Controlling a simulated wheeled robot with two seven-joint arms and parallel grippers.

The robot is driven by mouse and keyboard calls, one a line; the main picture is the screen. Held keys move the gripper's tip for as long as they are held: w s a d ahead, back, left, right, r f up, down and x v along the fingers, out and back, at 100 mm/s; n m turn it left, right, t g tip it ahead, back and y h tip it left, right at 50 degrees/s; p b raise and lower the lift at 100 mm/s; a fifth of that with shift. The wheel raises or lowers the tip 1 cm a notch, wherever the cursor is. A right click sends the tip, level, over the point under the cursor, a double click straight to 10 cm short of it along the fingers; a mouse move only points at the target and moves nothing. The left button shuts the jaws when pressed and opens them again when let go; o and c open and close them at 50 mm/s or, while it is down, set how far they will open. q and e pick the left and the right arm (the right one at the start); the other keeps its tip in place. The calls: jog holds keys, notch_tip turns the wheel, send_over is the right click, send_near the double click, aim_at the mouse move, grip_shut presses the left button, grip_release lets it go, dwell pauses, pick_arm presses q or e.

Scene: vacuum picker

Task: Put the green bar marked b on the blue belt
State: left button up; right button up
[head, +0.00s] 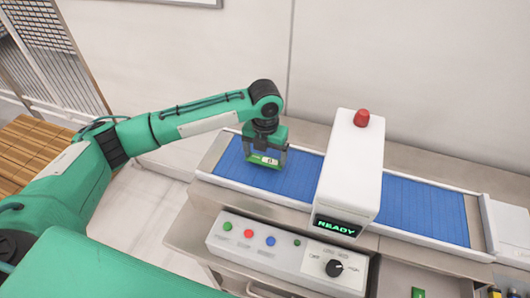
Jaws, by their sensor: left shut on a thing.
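A green bar (264,161) with a white label is between the fingers of my left gripper (265,157), which is shut on it and points down. The mark on the label is too small to read for sure. The blue belt (400,207) runs across the bench, and the bar is over its left part. I cannot tell whether the bar touches the belt or is just above it. My right gripper is not in view.
A white machine housing (352,170) with a red lamp (362,118) and a READY display spans the belt, right of my gripper. A control panel (280,252) with buttons and a knob is in front. Another green item (418,292) shows at the bottom edge. Wooden slats (30,150) are at left.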

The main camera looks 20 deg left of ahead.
aim_at(265, 158)
pick_arm(q)
jog(key=shift+f, duration=0.4)
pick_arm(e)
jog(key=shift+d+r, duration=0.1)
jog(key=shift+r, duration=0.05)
pick_arm(q)
jog(key=shift+f, duration=0.15)
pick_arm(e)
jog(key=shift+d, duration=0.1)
pick_arm(q)
jog(key=o, duration=0.8)
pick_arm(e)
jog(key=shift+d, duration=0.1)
pick_arm(q)
notch_tip(265, 158, up, 12)
jog(key=b, duration=0.3)
jog(key=shift+r+b, duration=0.2)
jog(key=shift+b, duration=0.2)
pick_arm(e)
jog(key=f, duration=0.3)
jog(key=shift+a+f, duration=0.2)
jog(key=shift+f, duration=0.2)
